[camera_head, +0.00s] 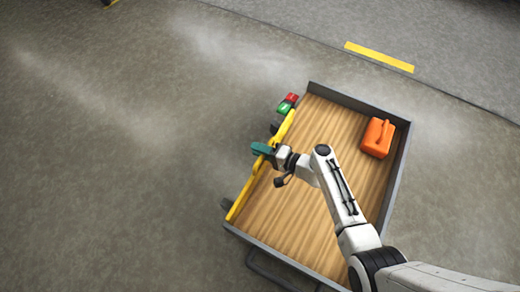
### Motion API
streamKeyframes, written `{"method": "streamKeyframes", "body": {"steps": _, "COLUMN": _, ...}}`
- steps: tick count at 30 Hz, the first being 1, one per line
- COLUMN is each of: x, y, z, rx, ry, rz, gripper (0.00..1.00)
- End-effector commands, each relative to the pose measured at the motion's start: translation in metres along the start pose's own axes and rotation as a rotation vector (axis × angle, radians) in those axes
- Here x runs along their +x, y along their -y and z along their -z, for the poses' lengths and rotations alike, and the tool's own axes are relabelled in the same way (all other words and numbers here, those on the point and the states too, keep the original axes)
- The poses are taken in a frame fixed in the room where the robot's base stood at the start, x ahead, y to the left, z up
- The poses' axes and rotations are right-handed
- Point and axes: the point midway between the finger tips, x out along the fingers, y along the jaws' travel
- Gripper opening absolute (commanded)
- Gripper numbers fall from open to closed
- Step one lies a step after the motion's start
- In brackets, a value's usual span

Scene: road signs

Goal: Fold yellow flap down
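The yellow flap (243,199) runs as a narrow strip along the left side of the wooden cart bed. From above it looks thin, and I cannot tell its exact tilt. My gripper (262,149), with teal fingers, is at the upper middle part of the flap and covers a piece of it. The fingers reach across to the flap's outer side. I cannot tell whether they touch it or are closed on it.
The cart bed (312,222) has grey walls on its other sides and wheels at the left. An orange canister (378,137) stands at its upper right. A red and green object (287,104) sits by the upper left corner. The floor to the left is clear.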

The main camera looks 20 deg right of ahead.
Motion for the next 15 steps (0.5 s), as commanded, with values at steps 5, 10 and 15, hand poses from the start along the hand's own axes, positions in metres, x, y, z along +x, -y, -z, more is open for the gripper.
{"method": "streamKeyframes", "body": {"steps": 5, "x": -0.0003, "y": -0.0004, "z": -0.0001, "rx": 0.000, "ry": 0.000, "rz": 0.000, "gripper": 0.00}}
{"method": "streamKeyframes", "body": {"steps": 10, "x": -0.0004, "y": -0.0005, "z": -0.0002, "rx": 0.000, "ry": 0.000, "rz": -0.001, "gripper": 0.00}}
{"method": "streamKeyframes", "body": {"steps": 15, "x": -0.0005, "y": -0.0005, "z": -0.0002, "rx": 0.000, "ry": 0.000, "rz": -0.001, "gripper": 0.00}}
